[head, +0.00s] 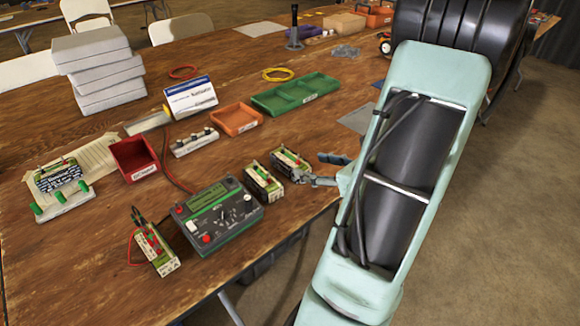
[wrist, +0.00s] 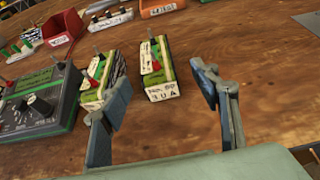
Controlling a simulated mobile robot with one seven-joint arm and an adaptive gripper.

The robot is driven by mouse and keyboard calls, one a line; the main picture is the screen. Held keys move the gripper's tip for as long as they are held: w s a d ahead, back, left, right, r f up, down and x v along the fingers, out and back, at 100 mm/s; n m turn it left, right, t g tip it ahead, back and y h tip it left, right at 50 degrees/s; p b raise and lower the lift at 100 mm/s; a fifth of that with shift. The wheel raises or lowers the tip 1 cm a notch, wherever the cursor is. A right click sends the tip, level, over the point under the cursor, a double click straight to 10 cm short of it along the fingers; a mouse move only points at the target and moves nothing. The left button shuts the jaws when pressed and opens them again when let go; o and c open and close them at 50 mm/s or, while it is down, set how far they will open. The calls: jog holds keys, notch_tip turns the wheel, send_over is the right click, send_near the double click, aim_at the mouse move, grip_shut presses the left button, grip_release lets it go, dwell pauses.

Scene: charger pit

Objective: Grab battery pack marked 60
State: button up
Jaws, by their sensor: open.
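The battery pack marked 60 (wrist: 160,72) is a cream and green block with a red part on top.
A dark green meter (head: 218,215) is left of the packs, with a third pack (head: 155,250) beyond it. Behind are a red bin (head: 134,160), an orange tray (head: 236,120) and a green tray (head: 296,94). Wooden table (head: 80,265) is bare right of the marked pack.

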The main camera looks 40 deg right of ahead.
aim_at(297, 162)
jog(key=b+x, duration=0.1)
jog(key=x, duration=0.3)
jog(key=b+x, duration=0.1)
jog(key=x, duration=0.4)
jog(key=shift+w+a, duration=0.1)
jog(key=shift+a, duration=0.1)
jog(key=shift+c, duration=0.4)
grip_shut()
